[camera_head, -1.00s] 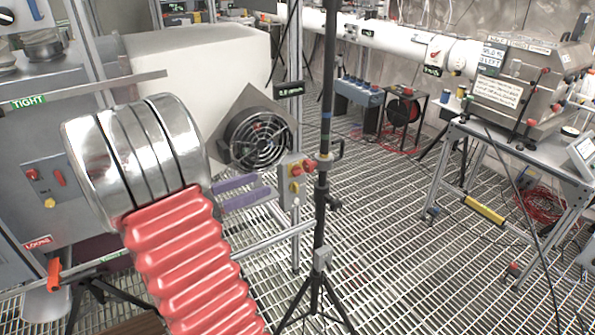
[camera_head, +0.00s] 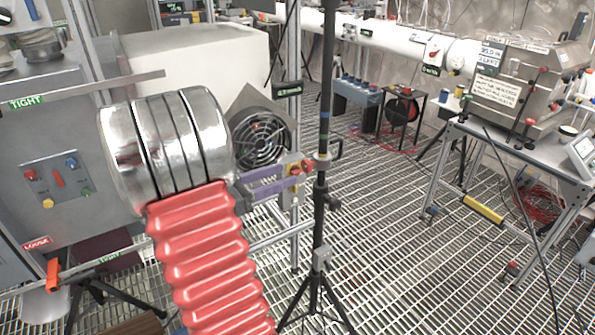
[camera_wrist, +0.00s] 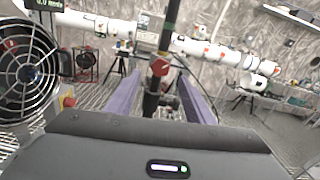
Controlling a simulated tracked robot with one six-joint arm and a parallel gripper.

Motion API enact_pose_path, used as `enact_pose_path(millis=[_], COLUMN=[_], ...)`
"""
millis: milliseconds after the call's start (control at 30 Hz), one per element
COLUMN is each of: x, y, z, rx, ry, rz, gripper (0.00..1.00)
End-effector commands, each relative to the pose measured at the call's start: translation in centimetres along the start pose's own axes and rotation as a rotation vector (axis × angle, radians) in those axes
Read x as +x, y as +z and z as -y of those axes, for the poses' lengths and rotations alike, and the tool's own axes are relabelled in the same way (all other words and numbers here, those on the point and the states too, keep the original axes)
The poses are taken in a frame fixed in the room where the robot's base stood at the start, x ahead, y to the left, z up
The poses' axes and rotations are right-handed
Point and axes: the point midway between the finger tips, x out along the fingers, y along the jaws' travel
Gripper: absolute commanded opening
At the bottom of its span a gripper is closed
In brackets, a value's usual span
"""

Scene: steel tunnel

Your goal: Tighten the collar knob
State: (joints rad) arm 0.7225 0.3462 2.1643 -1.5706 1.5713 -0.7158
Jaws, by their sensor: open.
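The collar knob (camera_head: 308,165) is a small red knob on the collar of a dark upright pole (camera_head: 325,110) on a tripod. In the wrist view the red knob (camera_wrist: 160,67) faces me, near the picture's middle. My gripper (camera_wrist: 159,80) is open, with purple fingers left and right of the knob in that picture. The knob appears at or just beyond the fingertips; I cannot tell the exact gap. In the head view my purple fingers (camera_head: 275,182) point right towards the pole. My silver and red arm hides the rest of the gripper.
A fan (camera_head: 260,140) stands behind my arm, left of the pole. The tripod legs (camera_head: 318,290) spread on the grating floor. A table with a metal box (camera_head: 530,80) stands at right. Green TIGHT (camera_head: 28,102) and red LOOSE (camera_head: 37,243) labels are at left.

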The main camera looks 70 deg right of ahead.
Motion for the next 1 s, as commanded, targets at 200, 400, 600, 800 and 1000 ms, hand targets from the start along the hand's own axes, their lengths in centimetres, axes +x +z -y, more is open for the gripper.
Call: enact_pose_path(millis=[200,400,600,800,1000], x=[3.1,5.3,6.2,6.2,6.2], y=[0.0,0.0,0.0,0.0,0.0], z=[0.1,0.0,0.0,0.0,0.0], rx=[0.000,0.000,0.000,0.000,0.000], ry=[-0.003,-0.001,0.000,0.001,0.001], rz=[-0.001,-0.001,0.000,0.000,0.000], gripper=[0.48,0.48,0.48,0.48,0.38])
